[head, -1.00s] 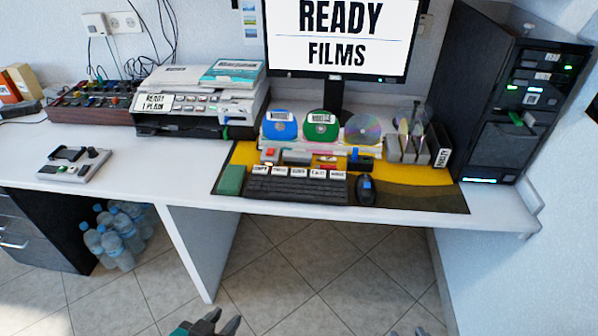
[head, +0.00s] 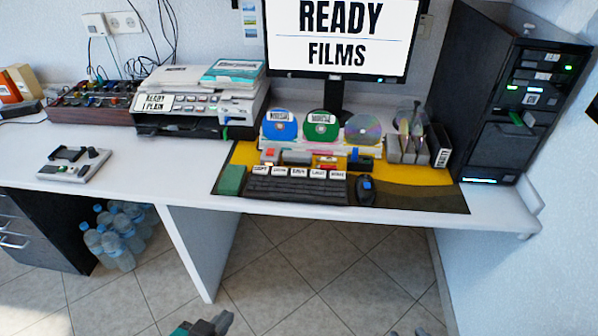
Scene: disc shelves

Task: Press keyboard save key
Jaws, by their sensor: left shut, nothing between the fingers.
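The black keyboard (head: 296,190) lies on the yellow and dark desk mat (head: 415,192), in front of the monitor. A row of several white-labelled keys runs along its back edge; the labels are too small to read surely, so I cannot tell for certain which is the save key. My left gripper (head: 222,322) shows at the bottom edge, low in front of the desk and well apart from the keyboard. Its fingers are together and empty. Only a small tip of what looks like my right gripper (head: 421,331) shows at the bottom edge; its jaws are hidden.
A mouse (head: 365,190) sits right of the keyboard and a green block (head: 231,180) left of it. A disc rack (head: 342,149) stands behind. The monitor (head: 340,38) reads "READY FILMS". A black tower (head: 510,95) stands right. The white desk (head: 130,165) has clear room left.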

